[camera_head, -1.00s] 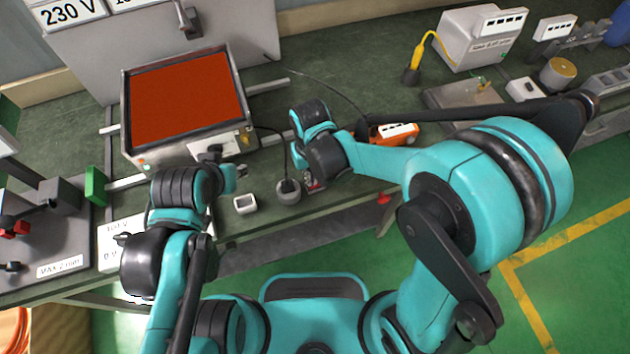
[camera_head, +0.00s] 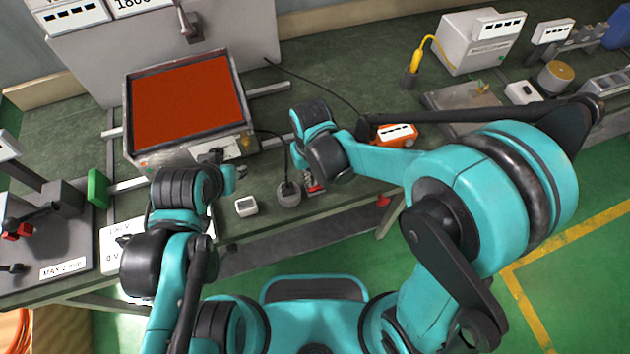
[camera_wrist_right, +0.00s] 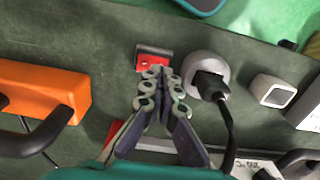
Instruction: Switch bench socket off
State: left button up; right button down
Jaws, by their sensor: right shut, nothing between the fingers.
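The bench socket (camera_head: 288,194) is a round grey outlet near the bench's front edge, with a black plug in it; it also shows in the right wrist view (camera_wrist_right: 206,70). Beside it is a small red switch block in a dark frame (camera_wrist_right: 153,59), partly visible in the head view (camera_head: 315,183). My right gripper (camera_wrist_right: 158,74) is shut and empty, its tips at the near edge of the red block; contact cannot be told. The switch's position is unclear. My left gripper (camera_head: 236,176) is in front of the heating plate box, its fingers too small to judge.
The red-orange heating plate (camera_head: 187,95) stands on the bench at left. An orange meter (camera_head: 398,134) lies right of my right wrist. A small white block (camera_head: 246,207) sits left of the socket. The plug's black cable (camera_wrist_right: 229,125) runs close beside my right fingers.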

jog(key=shift+r+p, duration=1.7)
jog(key=shift+r, duration=0.75)
jog(key=shift+f, duration=0.1)
jog(key=s+d+r+m+t+b, duration=0.1)
jog(key=s+d+r+t, duration=0.1)
jog(key=d+r, duration=0.3)
jog(key=s+d+r+m+t+b, duration=0.1)
jog(key=d+r+t, duration=0.4)
jog(key=d, duration=0.8)
jog(key=shift+s+r+m, duration=0.25)
jog(key=shift+s+m, duration=0.55)
jog(key=shift+s, duration=0.3)
